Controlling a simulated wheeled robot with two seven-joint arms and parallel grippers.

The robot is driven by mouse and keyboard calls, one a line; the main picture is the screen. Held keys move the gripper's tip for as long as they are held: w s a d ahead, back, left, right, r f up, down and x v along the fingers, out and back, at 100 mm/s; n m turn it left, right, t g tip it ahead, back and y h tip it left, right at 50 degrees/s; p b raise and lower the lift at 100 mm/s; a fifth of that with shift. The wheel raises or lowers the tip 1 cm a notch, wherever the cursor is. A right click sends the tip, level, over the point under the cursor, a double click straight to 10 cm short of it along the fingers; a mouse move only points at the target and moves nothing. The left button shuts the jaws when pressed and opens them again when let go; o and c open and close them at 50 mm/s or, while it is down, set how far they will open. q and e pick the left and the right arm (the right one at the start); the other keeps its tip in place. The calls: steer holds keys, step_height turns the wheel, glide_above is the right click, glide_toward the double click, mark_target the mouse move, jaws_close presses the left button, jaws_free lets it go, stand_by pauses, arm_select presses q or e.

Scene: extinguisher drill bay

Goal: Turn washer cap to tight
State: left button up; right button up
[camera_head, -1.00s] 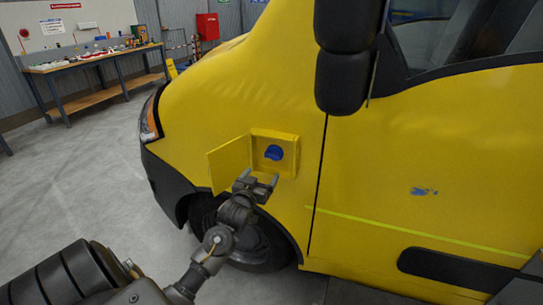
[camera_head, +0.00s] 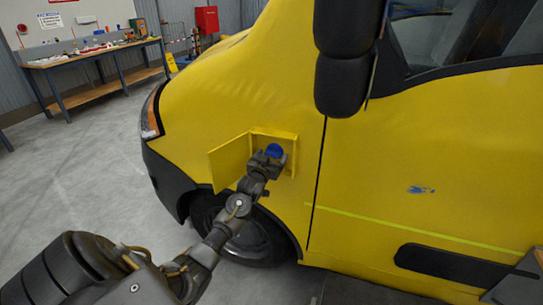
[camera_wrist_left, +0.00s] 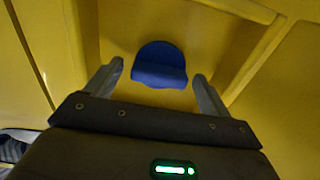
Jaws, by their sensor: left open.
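The blue washer cap (camera_head: 273,150) sits in a square yellow recess in the van's side, partly hidden behind my gripper. In the left wrist view the cap (camera_wrist_left: 159,65) shows whole, with a raised grip across it. My left gripper (camera_head: 268,160) is at the recess, its fingers pointing in at the cap. In the wrist view the two fingers (camera_wrist_left: 158,80) stand apart, one on each side of the cap, with a gap to it on both sides. The yellow flap (camera_head: 230,161) stands open to the left of the recess.
The yellow van (camera_head: 400,150) fills the right side, with a black mirror (camera_head: 343,60) jutting out above right of the recess. A front wheel (camera_head: 250,240) is below. A workbench (camera_head: 95,57) with small items and a red cabinet (camera_head: 207,20) stand at the back left. The grey floor at left is clear.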

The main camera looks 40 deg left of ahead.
arm_select(q)
steer(key=shift+w, duration=0.1)
steer(key=c, duration=1)
steer(key=m, duration=0.4)
steer(key=shift+m+p, duration=0.3)
steer(key=m, duration=0.4)
steer(key=shift+m, duration=0.3)
steer(key=m+p, duration=0.1)
steer(key=m, duration=0.3)
steer(key=shift+m, duration=2.3)
